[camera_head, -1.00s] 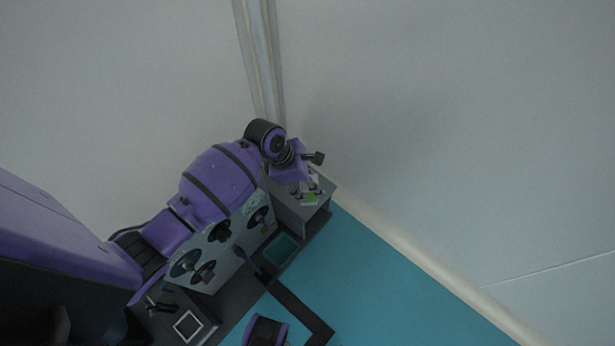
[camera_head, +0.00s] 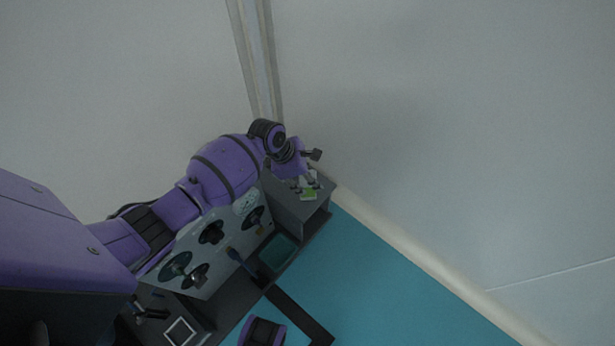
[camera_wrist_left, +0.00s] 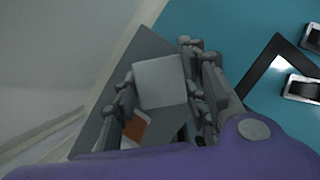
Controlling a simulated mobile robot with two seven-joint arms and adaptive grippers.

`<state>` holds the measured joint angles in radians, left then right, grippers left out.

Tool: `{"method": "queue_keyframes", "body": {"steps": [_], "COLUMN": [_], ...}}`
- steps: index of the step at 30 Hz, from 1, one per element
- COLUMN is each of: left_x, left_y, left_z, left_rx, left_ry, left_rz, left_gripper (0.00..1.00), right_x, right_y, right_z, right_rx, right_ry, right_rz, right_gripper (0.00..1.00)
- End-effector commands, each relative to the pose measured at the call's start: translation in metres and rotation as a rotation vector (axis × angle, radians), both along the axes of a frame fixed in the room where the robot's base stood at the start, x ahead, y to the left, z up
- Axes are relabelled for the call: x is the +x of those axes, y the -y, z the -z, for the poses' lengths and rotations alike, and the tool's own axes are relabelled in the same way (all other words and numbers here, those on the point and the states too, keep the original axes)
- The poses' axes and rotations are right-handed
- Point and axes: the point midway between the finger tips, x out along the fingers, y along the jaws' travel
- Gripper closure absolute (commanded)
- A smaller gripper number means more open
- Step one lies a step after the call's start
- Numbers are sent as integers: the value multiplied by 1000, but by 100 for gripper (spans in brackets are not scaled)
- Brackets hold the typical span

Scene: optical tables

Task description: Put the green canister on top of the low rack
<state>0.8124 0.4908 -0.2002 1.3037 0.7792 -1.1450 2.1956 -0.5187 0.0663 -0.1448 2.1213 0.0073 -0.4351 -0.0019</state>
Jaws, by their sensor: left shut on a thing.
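In the left wrist view, a pale grey square face (camera_wrist_left: 160,80) of the held thing sits between the fingers, with the grey rack top (camera_wrist_left: 149,48) behind. The canister's underside is hidden, so I cannot tell whether it touches the rack. My right gripper is not in view.
A grey upright panel with dark round mounts (camera_head: 211,232) stands left of the rack. A teal-lined tray (camera_head: 279,252) lies in front of the rack. An orange and white piece (camera_wrist_left: 136,128) shows low in the wrist view. Walls close in behind; blue floor (camera_head: 375,285) is open at right.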

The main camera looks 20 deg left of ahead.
Motion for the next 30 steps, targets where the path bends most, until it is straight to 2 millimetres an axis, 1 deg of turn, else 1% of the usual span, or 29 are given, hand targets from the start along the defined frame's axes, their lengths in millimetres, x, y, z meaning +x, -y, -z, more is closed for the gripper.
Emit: {"method": "queue_keyframes", "body": {"steps": [3, 4, 6, 8, 17, 20, 23, 30], "left_x": [0, 0, 0, 0, 0, -1, -2, -10], "left_y": [0, 0, 0, 0, 0, -1, -6, -24], "left_z": [2, 3, 3, 3, 2, -4, -18, -68], "left_rx": [-1, 0, 0, 0, 1, 1, 1, 1], "left_ry": [0, 0, 0, 0, 0, 1, 2, 4], "left_rz": [-1, -1, -1, 0, 0, 1, -1, -1], "left_gripper": [100, 57, 48, 41, 41, 41, 41, 41], "right_x": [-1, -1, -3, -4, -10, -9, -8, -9], "right_y": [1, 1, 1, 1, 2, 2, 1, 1], "right_z": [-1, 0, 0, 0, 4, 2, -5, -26], "right_rx": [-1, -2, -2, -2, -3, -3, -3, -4], "right_ry": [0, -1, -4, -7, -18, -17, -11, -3], "right_rz": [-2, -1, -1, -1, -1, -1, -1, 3], "right_gripper": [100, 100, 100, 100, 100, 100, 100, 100]}}
